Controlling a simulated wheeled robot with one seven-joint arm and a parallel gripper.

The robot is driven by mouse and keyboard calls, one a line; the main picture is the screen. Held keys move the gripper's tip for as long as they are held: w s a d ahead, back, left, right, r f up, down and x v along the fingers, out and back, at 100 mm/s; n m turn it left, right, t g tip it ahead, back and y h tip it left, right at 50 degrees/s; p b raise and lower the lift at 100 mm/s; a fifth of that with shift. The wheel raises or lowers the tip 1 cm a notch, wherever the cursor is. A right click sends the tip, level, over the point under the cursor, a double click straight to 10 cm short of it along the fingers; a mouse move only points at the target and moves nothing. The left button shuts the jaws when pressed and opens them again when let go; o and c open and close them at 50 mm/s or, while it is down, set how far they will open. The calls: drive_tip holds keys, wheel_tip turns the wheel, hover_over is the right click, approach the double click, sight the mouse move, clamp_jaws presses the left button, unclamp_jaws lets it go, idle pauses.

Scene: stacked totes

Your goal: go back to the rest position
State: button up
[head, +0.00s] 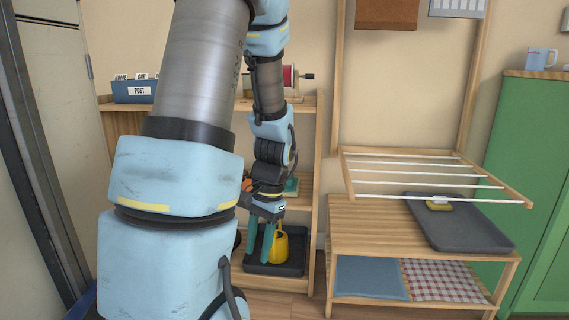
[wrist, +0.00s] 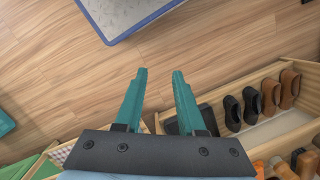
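My gripper (head: 259,250) hangs from my arm in front of the wooden shelf unit in the head view, its teal fingers pointing down. In the wrist view the two fingers of my gripper (wrist: 159,74) stand apart, with only bare floor seen between them. It is open and empty. A yellow pot-like object (head: 281,247) shows just right of the fingers in the head view, over a dark tray (head: 290,267) low in the shelf unit. My arm hides part of the shelf unit.
A drying rack (head: 430,175) juts out above a wooden bench (head: 360,225) on the right. Several shoes (wrist: 252,104) stand in a wooden rack in the wrist view. A blue-edged panel (wrist: 125,35) lies on the wooden floor (wrist: 60,75). A green cabinet (head: 530,150) is at far right.

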wheel_tip(320, 180, up, 42)
drive_tip(key=s+n+t+h+p, duration=0.2)
drive_tip(key=n+p, duration=0.4)
drive_tip(key=p, duration=3.1)
drive_tip(key=shift+a+r+t+p, duration=0.2)
drive_tip(key=shift+a+t+p, duration=0.15)
drive_tip(key=shift+a+t, duration=0.15)
